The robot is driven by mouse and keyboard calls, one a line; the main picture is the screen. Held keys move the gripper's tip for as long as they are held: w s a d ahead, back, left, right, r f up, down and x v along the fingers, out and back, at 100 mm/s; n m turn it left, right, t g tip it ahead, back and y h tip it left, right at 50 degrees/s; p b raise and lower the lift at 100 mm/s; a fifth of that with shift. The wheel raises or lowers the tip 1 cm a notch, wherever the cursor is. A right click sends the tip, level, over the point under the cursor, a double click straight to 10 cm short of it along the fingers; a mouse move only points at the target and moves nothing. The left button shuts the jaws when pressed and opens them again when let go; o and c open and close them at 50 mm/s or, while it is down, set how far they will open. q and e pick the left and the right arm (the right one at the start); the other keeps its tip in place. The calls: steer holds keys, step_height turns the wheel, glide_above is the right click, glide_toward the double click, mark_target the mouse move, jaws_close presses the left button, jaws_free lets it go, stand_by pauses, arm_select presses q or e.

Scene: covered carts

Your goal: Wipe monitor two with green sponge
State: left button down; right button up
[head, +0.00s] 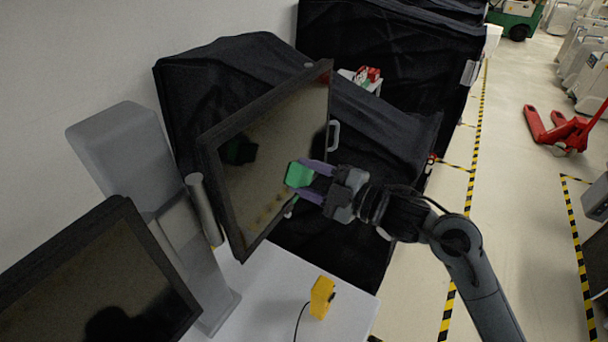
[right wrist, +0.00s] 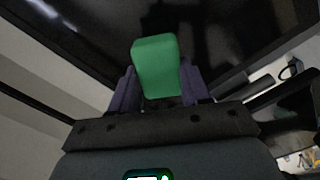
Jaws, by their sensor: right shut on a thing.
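The green sponge (head: 299,175) is held between the purple fingers of my right gripper (head: 312,184). In the right wrist view the sponge (right wrist: 156,66) stands out past the fingertips of the right gripper (right wrist: 158,90). The sponge is in front of the dark screen of the upright, tilted monitor (head: 272,150), near its right edge. I cannot tell for sure whether it touches the screen. Yellowish spots (head: 268,210) show low on this screen. A second monitor (head: 95,280) is at the lower left. No number shows on either monitor. My left gripper is not in view.
A white table (head: 262,290) bears a yellow device (head: 321,297) with a cable. A grey post (head: 150,190) stands between the monitors. Black covered carts (head: 385,60) are behind. The floor at right is open, with a red pallet jack (head: 560,130) farther off.

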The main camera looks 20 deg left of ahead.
steer(key=shift+d, duration=0.1)
steer(key=shift+v, duration=1.45)
